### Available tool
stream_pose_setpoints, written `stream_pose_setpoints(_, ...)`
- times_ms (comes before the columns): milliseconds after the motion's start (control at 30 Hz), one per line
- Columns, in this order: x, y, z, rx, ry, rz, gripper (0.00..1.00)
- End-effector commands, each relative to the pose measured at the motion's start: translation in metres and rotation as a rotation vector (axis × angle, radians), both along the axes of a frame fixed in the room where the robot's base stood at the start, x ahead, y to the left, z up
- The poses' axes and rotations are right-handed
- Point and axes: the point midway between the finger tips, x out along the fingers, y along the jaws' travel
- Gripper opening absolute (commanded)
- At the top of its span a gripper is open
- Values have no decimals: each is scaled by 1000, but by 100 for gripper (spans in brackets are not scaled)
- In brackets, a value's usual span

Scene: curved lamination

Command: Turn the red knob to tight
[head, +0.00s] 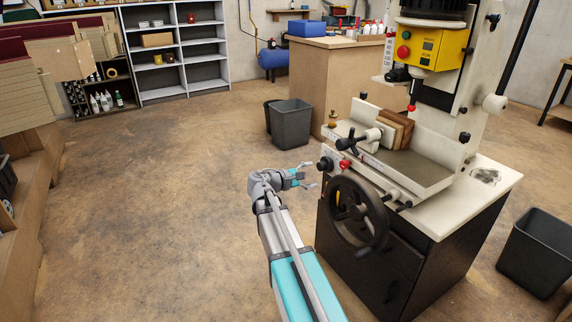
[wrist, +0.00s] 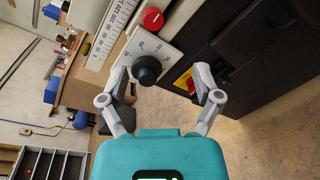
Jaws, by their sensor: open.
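The red knob (head: 344,165) is on the front of the machine, just right of a black knob (head: 325,163). In the wrist view the red knob (wrist: 153,18) is near the top edge, beside a white scale. The black knob (wrist: 147,68) sits below it on a light plate with markings. My gripper (head: 308,176) is open and empty, left of both knobs. In the wrist view my gripper (wrist: 162,80) has its fingers spread, with the black knob showing between them and the red knob beyond the fingertips. I cannot read any tight marking.
A black handwheel (head: 357,212) stands out from the machine's front, right of my arm. A dark bin (head: 290,124) stands on the floor behind my gripper. A wooden block (head: 397,128) sits in the machine's vise. The floor to the left is clear.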

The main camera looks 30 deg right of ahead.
Motion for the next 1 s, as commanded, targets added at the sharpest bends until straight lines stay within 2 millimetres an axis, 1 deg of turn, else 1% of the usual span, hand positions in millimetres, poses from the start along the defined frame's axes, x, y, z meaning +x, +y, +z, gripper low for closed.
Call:
stream_pose_setpoints(33,-2,2,6,12,-9,-1,82)
stream_pose_setpoints(1000,-29,39,36,295,-174,-42,82)
